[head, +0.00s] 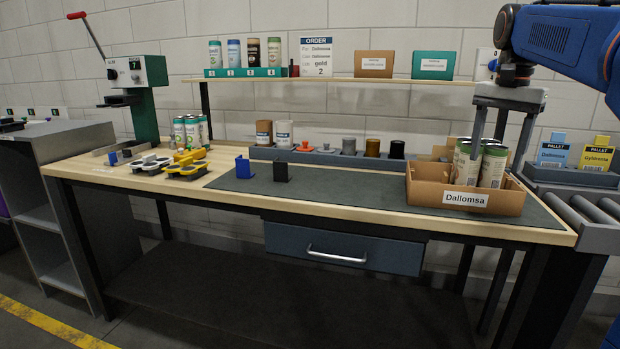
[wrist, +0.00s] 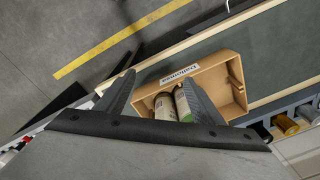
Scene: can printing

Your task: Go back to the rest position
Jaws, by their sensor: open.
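My gripper (head: 498,145) is at the right end of the bench, pointing down over an open cardboard box (head: 440,196) labelled "Dallomsa". Its fingers are open and spread apart. Printed cans (head: 492,167) with green rims stand in the box, below and between the fingers in the head view. In the wrist view two cans (wrist: 164,106) lie between the two fingers (wrist: 158,78), near the label side of the box (wrist: 207,62). I cannot tell whether a finger touches a can. The rest of the box interior looks empty in the wrist view.
A grey roller conveyor (head: 590,210) and blue and yellow pallet signs (head: 597,155) stand right of the box. Behind it runs a rack (head: 325,157) with cups and colour pots, under a shelf (head: 340,81). A green press (head: 142,85) stands far left. The mat's middle is mostly clear.

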